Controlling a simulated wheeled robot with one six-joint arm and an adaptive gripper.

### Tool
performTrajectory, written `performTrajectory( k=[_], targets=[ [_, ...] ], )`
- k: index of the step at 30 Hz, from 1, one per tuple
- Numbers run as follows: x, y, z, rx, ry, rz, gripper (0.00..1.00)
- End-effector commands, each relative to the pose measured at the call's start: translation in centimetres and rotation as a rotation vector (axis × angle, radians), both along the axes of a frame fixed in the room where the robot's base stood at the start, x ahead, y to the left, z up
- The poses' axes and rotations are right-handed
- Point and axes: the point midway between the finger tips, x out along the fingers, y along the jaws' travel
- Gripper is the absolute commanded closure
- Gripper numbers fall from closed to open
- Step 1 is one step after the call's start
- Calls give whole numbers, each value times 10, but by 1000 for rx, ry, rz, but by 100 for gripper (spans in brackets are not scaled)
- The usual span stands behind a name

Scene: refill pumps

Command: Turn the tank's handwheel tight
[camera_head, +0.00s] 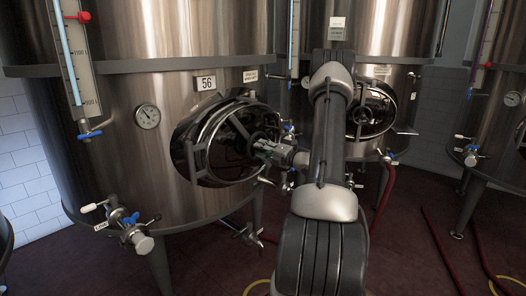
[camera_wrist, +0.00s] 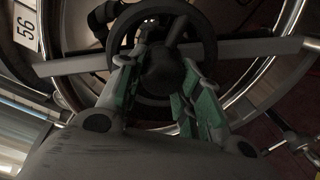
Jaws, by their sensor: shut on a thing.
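The tank (camera_head: 110,140) is a large steel cylinder with a number plate reading 56 (camera_head: 206,83). Its round door (camera_head: 215,135) is closed on the front, with a bar across it and a dark handwheel (camera_head: 256,138) at the middle. In the wrist view the handwheel (camera_wrist: 163,72) shows as a black rim with spokes and a thick hub. My gripper (camera_head: 268,150) is at the handwheel. In the wrist view its green-padded fingers (camera_wrist: 158,85) lie on both sides of the wheel's near part, shut on it. The exact contact is partly hidden by the fingers.
A second tank (camera_head: 385,60) with a similar door and wheel (camera_head: 370,112) stands behind my arm. A third tank (camera_head: 500,120) is at the right edge. A valve (camera_head: 132,232) juts out low at the left. Red hoses (camera_head: 445,250) lie on the dark floor.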

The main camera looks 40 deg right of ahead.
Motion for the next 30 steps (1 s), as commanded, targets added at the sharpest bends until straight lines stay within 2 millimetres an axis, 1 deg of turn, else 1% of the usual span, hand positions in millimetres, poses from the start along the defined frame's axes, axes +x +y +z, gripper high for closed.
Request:
performTrajectory(
  k=[9, 15, 21, 30],
  targets=[
    [0, -1, 2, 289, 63, -2, 100],
    [0, -1, 3, 448, 98, -3, 100],
    [0, -1, 4, 567, 123, -3, 100],
    [0, -1, 5, 657, 143, -3, 100]
  ],
)
